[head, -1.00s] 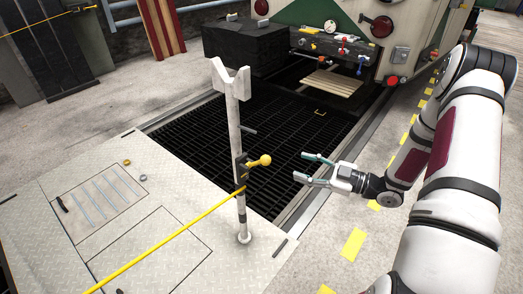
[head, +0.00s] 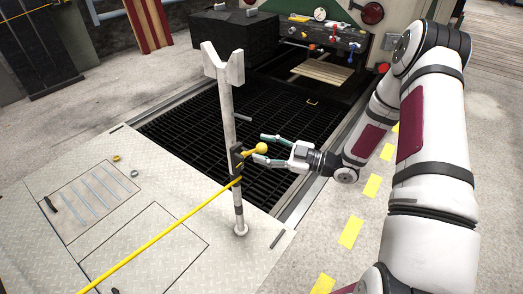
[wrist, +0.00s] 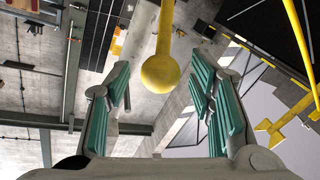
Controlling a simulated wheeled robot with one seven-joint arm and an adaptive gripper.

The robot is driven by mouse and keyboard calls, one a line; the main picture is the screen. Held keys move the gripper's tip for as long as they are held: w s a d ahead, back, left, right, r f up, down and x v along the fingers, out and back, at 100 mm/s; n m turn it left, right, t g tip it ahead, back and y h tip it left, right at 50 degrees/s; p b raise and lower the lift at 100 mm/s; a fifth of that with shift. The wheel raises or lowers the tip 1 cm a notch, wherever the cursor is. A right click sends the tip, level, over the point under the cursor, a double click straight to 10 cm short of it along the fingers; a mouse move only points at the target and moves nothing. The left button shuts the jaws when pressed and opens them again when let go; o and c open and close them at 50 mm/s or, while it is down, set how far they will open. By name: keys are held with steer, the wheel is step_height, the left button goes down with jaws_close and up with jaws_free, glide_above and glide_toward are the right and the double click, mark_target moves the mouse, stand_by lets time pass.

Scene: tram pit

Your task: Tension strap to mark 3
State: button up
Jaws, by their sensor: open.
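A white forked post (head: 233,130) stands upright on the metal plate. A dark ratchet (head: 237,157) is fixed to it partway up, with a yellow ball-ended handle (head: 257,149) sticking out to the right. A yellow strap (head: 160,237) runs from the ratchet down to the lower left. No mark numbers are readable. My gripper (head: 262,148) is open at the handle's right end. In the wrist view the yellow ball (wrist: 160,73) is centred between and just beyond the open teal fingers (wrist: 163,95). I cannot tell whether they touch it.
A dark grating (head: 190,125) lies behind the post. A tram front with a panel of coloured levers (head: 325,35) and a black box (head: 235,33) stand at the back. Small rings (head: 116,158) and a black bar (head: 50,204) lie on the plate at left.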

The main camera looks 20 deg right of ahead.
steer(key=shift+w+a, duration=0.4)
steer(key=shift+a, duration=0.1)
jaws_close()
